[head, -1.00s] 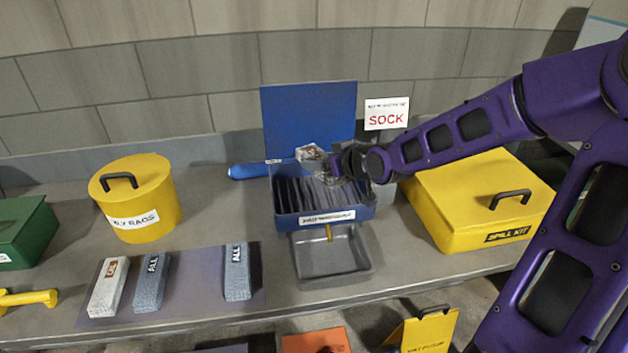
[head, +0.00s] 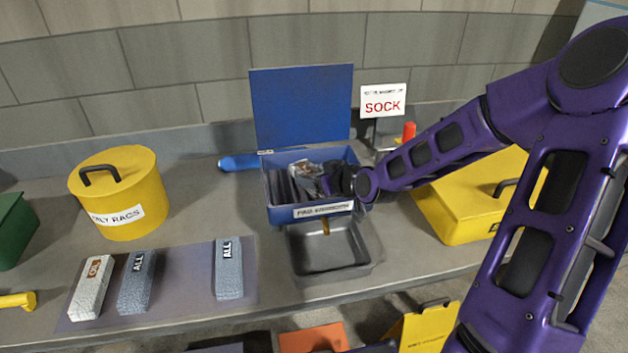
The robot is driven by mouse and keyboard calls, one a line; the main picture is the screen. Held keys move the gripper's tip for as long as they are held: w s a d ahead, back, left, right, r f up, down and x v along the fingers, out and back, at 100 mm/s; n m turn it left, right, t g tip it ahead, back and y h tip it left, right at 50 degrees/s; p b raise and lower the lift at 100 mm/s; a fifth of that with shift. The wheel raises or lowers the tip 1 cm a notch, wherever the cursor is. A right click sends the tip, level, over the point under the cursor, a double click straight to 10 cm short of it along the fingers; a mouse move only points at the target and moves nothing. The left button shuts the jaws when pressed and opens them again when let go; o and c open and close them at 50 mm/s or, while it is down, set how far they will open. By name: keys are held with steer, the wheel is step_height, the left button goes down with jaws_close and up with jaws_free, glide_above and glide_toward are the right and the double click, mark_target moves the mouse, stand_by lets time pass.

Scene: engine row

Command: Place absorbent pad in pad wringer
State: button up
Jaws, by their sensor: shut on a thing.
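The pad wringer is a blue box (head: 283,215) with its lid (head: 302,106) raised at the back and dark upright slats inside. A grey drip tray (head: 325,255) sits in front of it. My gripper (head: 325,180) is at the right part of the wringer's opening, shut on a pale absorbent pad (head: 303,171). The pad is low, at or within the opening among the slats; the gripper hides much of it, so I cannot tell how deep it sits. One white OIL pad (head: 92,288) and two grey ALL pads (head: 137,282), (head: 229,268) lie on a dark mat (head: 185,293).
A yellow rag can (head: 119,195) stands at left, and a blue handle (head: 239,162) lies left of the wringer. A yellow spill kit box (head: 460,205) is at right, partly behind my arm. A SOCK sign (head: 383,103) stands behind. The bench between can and wringer is clear.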

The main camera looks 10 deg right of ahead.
steer(key=shift+f, duration=0.1)
steer(key=shift+f, duration=0.15)
steer(key=o, duration=1.3)
steer(key=shift+r, duration=0.2)
steer(key=shift+s+d+r, duration=0.15)
steer(key=shift+s, duration=0.05)
steer(key=p+v, duration=0.4)
steer(key=v, duration=0.5)
steer(key=shift+s+r, duration=0.25)
steer(key=shift+s, duration=0.05)
steer(key=shift+p+v, duration=0.45)
steer(key=shift+v, duration=0.35)
